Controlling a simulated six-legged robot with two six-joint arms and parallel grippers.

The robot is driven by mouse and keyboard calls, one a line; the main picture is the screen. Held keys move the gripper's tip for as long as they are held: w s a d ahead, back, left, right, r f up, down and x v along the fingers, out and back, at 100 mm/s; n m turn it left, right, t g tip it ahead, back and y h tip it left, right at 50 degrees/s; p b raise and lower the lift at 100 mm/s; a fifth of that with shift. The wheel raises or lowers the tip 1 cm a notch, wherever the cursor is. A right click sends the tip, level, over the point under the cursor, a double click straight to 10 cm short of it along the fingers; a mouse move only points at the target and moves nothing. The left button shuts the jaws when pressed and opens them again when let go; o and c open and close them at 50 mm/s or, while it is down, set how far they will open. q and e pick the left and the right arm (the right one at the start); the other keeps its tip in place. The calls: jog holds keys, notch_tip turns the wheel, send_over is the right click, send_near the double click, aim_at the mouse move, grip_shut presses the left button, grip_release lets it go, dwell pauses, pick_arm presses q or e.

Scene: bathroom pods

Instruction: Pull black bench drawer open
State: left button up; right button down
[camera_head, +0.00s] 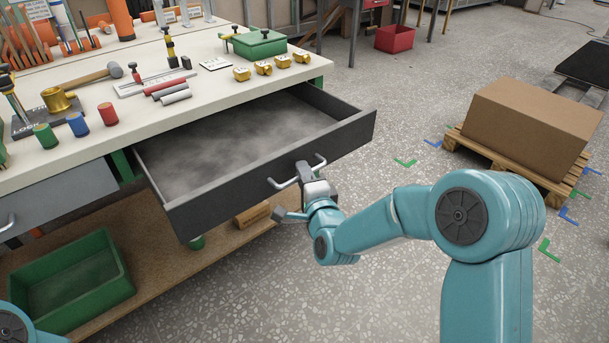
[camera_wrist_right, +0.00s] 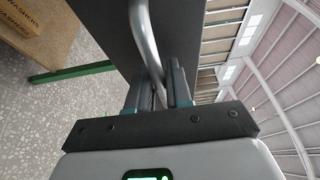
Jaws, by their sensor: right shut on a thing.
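The black bench drawer (camera_head: 262,183) stands pulled well out from under the white workbench top, and its grey inside looks empty. Its metal bar handle (camera_head: 284,184) runs across the front. My right gripper (camera_head: 308,180) is at the middle of this handle and shut on it. In the right wrist view the handle (camera_wrist_right: 146,35) passes between the two fingers of my right gripper (camera_wrist_right: 158,88), with the dark drawer front (camera_wrist_right: 112,30) behind. Of my left arm only a bit shows at the bottom left corner; its gripper is out of view.
The workbench (camera_head: 215,105) carries a hammer (camera_head: 85,82), coloured cylinders and brass blocks. A grey drawer (camera_head: 60,195) sits to the left. A green bin (camera_head: 75,285) stands on the lower shelf. A cardboard box (camera_head: 530,125) rests on a pallet at right.

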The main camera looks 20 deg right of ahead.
pick_arm(q)
jog(key=shift+w, duration=0.1)
pick_arm(e)
jog(key=c, duration=1.1)
grip_release()
pick_arm(q)
jog(key=shift+f, duration=0.1)
pick_arm(e)
jog(key=shift+s, duration=0.1)
pick_arm(q)
jog(key=w+a+f+t+b, duration=0.1)
jog(key=w+f+b, duration=0.2)
jog(key=f+b, duration=0.9)
jog(key=shift+a+f+n+b, duration=0.3)
jog(key=shift+a+f+b, duration=0.05)
jog(key=shift+b, duration=0.45)
pick_arm(e)
jog(key=s, duration=1.6)
jog(key=shift+s+a, duration=0.1)
jog(key=shift+a, duration=0.3)
